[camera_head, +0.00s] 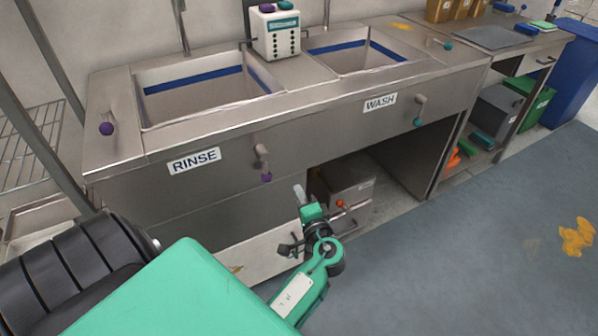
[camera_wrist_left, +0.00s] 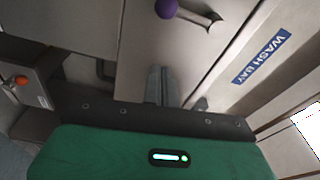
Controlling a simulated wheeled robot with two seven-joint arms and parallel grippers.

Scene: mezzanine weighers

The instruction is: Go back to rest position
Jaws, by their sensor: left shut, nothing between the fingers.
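My left gripper (camera_head: 299,194) is in front of the steel sink unit, low and near the open bay under the counter. Its fingers also show in the left wrist view (camera_wrist_left: 162,84); they are together and hold nothing. Behind them is a flat steel panel, and I cannot tell how close they are to it. My green and black left arm comes in from the lower left and hides part of the lower cabinet. My right gripper is not in view.
A lever with a purple knob (camera_head: 266,177) sticks out above the gripper. A steel box with an orange knob (camera_head: 340,203) stands just right of it under the counter. The grey floor (camera_head: 450,270) at right is open, with a yellow patch (camera_head: 577,236).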

